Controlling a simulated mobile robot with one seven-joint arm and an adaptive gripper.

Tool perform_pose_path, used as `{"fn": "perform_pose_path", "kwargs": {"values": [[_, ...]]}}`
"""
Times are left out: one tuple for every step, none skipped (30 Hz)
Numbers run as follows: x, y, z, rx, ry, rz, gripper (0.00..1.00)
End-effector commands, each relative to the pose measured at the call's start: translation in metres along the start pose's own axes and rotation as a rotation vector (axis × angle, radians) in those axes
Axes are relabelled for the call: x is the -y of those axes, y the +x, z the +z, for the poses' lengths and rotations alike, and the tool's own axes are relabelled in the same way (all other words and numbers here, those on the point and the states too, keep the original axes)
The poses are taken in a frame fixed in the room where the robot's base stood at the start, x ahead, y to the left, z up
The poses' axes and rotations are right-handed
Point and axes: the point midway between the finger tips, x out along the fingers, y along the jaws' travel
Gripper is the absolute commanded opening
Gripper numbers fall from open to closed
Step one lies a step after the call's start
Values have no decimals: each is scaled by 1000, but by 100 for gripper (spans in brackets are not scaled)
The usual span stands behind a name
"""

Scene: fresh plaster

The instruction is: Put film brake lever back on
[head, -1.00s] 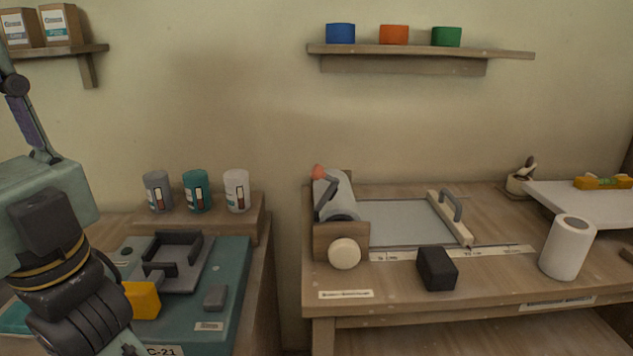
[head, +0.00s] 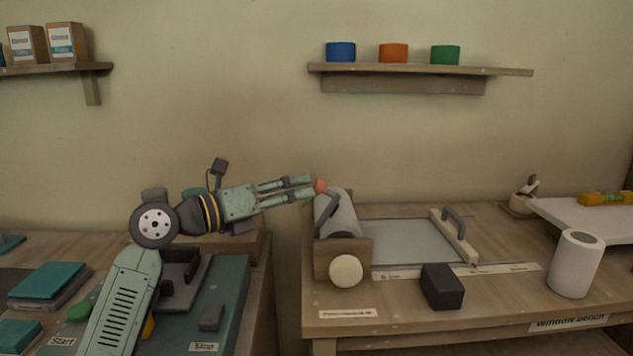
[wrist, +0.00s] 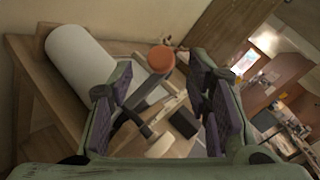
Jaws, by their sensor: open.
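The film brake lever is a grey bar (head: 328,206) with an orange-red knob (head: 320,187) at its top. It stands tilted at the film roll (head: 342,211) in its wooden holder. My gripper (head: 308,187) is open and empty, coming from the left, with its fingertips right by the knob. In the wrist view the knob (wrist: 161,58) and grey bar (wrist: 150,92) show between the two spread purple-padded fingers. Contact with the knob cannot be told. The lower end of the lever is partly hidden.
A pale round knob (head: 346,271) is on the holder's front. A cutting bar with a grey handle (head: 454,235) lies across the film sheet (head: 405,241). A black block (head: 442,286) and white roll (head: 575,264) stand on the bench. A teal machine (head: 222,300) stands left.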

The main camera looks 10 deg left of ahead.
Motion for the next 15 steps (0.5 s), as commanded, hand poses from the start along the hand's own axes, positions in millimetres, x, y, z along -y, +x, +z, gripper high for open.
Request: {"fn": "perform_pose_path", "kwargs": {"values": [[2, 11, 2, -3, 0, -3, 45], [2, 17, 2, -3, 0, -2, 45], [3, 24, 2, -1, 0, -3, 45], [3, 29, 2, -2, 0, -3, 45], [2, 33, 2, -2, 0, -3, 45], [2, 39, 2, -1, -1, -2, 45], [2, 43, 2, -1, -1, -3, 45], [2, 46, 1, -1, -1, -3, 45], [2, 50, 1, -1, -1, -3, 45], [2, 52, 1, 0, 0, -2, 45], [1, 54, 1, 1, 0, -2, 45], [1, 56, 1, 1, 0, -2, 45], [1, 56, 1, 2, 0, -1, 45], [1, 57, 1, 2, 0, -1, 45], [1, 58, 0, 2, 0, -1, 45]]}}
